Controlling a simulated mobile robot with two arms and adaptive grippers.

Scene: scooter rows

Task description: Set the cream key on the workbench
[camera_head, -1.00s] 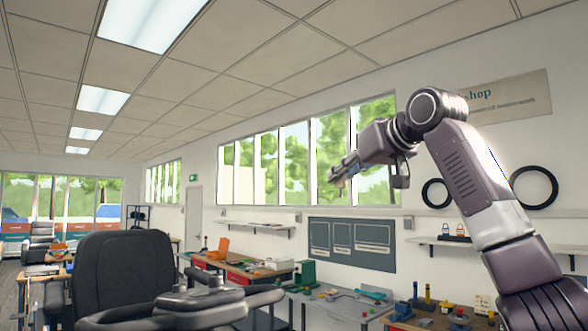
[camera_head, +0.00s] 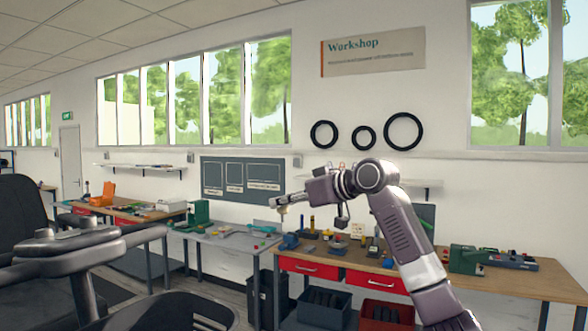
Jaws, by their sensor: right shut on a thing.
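My right gripper (camera_head: 279,203) is raised in the middle of the view, with its arm coming in from the lower right. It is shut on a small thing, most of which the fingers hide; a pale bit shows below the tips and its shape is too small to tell. The workbench (camera_head: 520,284) has a wooden top and red drawers and stands along the wall at the right. The gripper appears above and to the left of its left end. No other cream key can be made out. My left gripper is not in view.
Tools and small parts crowd the left half of the workbench, and a green machine (camera_head: 468,259) stands farther right. A grey table (camera_head: 215,243) is left of it. A scooter seat (camera_head: 20,215) and handlebar (camera_head: 80,245) fill the left foreground.

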